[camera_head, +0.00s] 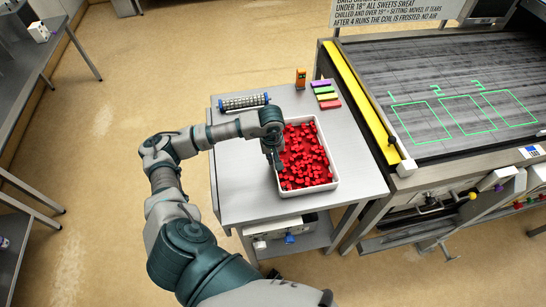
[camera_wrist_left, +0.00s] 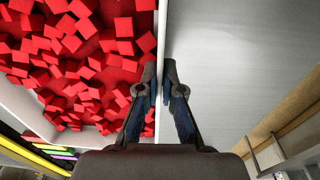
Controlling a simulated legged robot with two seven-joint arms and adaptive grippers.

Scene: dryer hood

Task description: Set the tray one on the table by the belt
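The white tray (camera_head: 334,165), full of small red cubes (camera_head: 303,158), sits on the grey metal table (camera_head: 238,178) beside the belt (camera_head: 455,85). My left gripper (camera_head: 275,160) comes down at the tray's left wall. In the left wrist view, the fingers (camera_wrist_left: 160,78) stand on either side of the tray's thin wall (camera_wrist_left: 161,35), one inside over the cubes and one outside. They are drawn close together and look shut on the wall. The tray looks level on the tabletop. My right gripper is not in view.
A yellow strip (camera_head: 358,100) edges the belt, which bears green outlines numbered 1 to 3. The table's left part is clear. Metal benches (camera_head: 30,60) stand far left.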

